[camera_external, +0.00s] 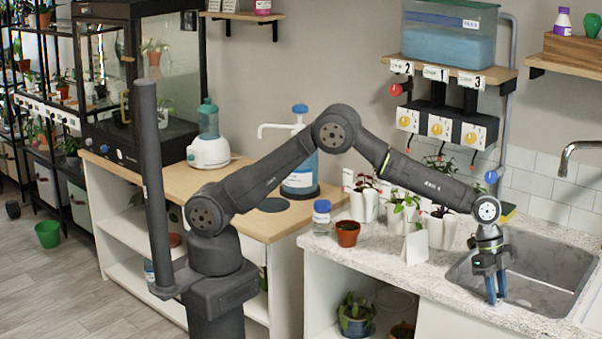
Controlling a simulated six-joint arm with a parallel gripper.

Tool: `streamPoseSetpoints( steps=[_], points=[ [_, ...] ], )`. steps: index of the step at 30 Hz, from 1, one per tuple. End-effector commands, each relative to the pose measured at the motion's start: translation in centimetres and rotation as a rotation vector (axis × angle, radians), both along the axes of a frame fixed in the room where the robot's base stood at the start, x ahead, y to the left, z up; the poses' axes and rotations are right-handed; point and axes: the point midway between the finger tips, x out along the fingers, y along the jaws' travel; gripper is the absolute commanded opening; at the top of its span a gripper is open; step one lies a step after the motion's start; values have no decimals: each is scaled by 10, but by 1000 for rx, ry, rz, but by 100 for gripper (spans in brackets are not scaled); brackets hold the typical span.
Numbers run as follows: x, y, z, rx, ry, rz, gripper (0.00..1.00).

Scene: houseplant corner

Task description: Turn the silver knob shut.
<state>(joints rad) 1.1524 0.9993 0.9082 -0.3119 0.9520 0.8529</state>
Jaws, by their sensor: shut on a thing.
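My gripper (497,296) points down over the left part of the sink (545,262). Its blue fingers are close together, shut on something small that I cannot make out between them. I cannot pick out a silver knob for certain; one may be hidden by the fingers. A silver curved tap (573,150) reaches in at the right edge, apart from my gripper. Other knobs show on the wall: a red one (396,89) at the left of the numbered pipes and a blue one (491,177) behind my wrist.
White pots with plants (404,216), a blank white card (416,247), a terracotta pot (348,233) and a blue-capped jar (321,217) stand on the counter left of my gripper. A black panel with yellow dials (440,128) hangs behind. The sink's right part is clear.

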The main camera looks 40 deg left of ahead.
Motion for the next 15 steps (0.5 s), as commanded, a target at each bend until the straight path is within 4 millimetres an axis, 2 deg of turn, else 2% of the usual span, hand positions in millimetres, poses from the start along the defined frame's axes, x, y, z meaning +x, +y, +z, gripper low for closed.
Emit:
streamPoseSetpoints(
  steps=[6, 15],
  points=[
    [1, 0, -1, 1, 0, -171, 5],
    [2, 0, -1, 2, 0, -324, 5]
  ],
)
